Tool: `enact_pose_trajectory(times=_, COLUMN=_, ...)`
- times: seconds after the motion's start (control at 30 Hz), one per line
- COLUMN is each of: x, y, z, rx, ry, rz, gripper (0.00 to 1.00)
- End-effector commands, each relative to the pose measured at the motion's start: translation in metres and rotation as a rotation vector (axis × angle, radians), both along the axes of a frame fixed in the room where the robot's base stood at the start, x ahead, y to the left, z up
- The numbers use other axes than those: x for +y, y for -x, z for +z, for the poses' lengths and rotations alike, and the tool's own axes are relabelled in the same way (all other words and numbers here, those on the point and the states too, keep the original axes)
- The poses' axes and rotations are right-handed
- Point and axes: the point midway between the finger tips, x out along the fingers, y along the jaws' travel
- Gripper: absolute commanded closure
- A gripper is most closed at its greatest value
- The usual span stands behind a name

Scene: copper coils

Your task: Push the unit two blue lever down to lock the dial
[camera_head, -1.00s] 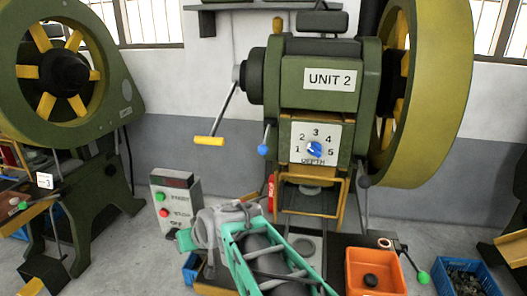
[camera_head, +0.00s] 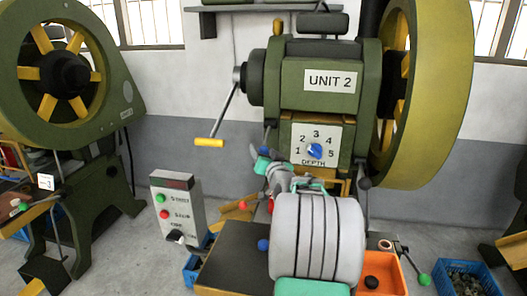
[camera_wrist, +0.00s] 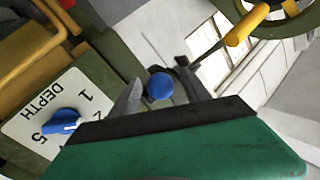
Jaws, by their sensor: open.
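Unit two is the green press with the UNIT 2 label (camera_head: 330,80). Its blue dial (camera_head: 314,151) sits on the white DEPTH plate (camera_head: 316,137) and also shows in the wrist view (camera_wrist: 61,121). The lever's blue ball (camera_wrist: 160,86) is left of the plate in the head view, partly hidden by my gripper (camera_head: 263,160). In the wrist view the ball appears between the open fingers of my gripper (camera_wrist: 158,92). I cannot tell whether they touch it. The lever's rod is mostly hidden.
A crank with a yellow handle (camera_head: 209,142) hangs left of the press. A control box (camera_head: 177,205) stands at lower left. An orange bin (camera_head: 394,272) and a green-knobbed lever (camera_head: 424,278) are at lower right. A large flywheel (camera_head: 432,100) is on the right.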

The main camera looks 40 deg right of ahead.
Motion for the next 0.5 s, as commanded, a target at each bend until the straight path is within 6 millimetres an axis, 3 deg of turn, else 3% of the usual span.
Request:
enact_pose_trajectory(times=0.17, x=0.0002, y=0.0002, z=-0.0002, rx=0.000, ry=0.000, rz=0.000, gripper=0.46)
enact_pose_trajectory(times=0.5, x=0.0004, y=0.0004, z=-0.0001, rx=0.001, ry=0.000, rz=0.000, gripper=0.74)
